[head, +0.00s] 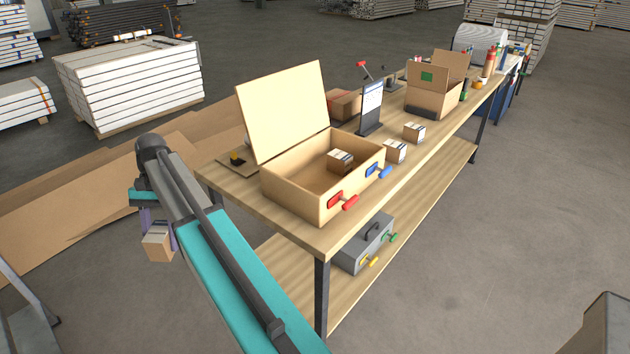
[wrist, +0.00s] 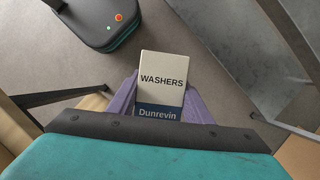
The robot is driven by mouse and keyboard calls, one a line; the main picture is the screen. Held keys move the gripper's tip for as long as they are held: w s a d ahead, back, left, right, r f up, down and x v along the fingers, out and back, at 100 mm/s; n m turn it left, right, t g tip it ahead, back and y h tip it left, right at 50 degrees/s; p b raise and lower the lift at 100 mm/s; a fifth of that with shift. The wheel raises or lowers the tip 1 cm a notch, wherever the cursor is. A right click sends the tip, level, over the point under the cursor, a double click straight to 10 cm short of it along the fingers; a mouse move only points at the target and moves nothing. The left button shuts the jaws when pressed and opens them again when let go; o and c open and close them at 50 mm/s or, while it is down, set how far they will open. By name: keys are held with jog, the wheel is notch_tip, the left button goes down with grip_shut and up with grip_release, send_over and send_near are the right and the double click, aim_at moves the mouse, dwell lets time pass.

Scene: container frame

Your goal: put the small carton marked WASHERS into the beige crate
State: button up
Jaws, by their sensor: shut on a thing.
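My gripper (wrist: 160,98) is shut on the small carton marked WASHERS (wrist: 162,72), whose white label faces the wrist camera with "Dunrevin" on a blue band below. In the head view the carton (head: 158,245) hangs in my gripper (head: 158,225) left of the workbench, off the table and over the floor. The beige crate (head: 292,197) stands on the near end of the bench with its lid (head: 283,108) raised. One small carton (head: 340,160) lies inside the crate. Red and blue clamps sit on the crate's front.
The workbench (head: 237,210) has two small cartons (head: 395,151) (head: 414,132) right of the crate. A dark sign stand (head: 371,110) and an open cardboard box (head: 430,98) stand farther back. A grey case (head: 366,242) rests on the lower shelf.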

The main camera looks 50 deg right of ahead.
jog(key=shift+w+d, duration=0.1)
jog(key=shift+w, duration=0.25)
jog(key=shift+r, duration=0.1)
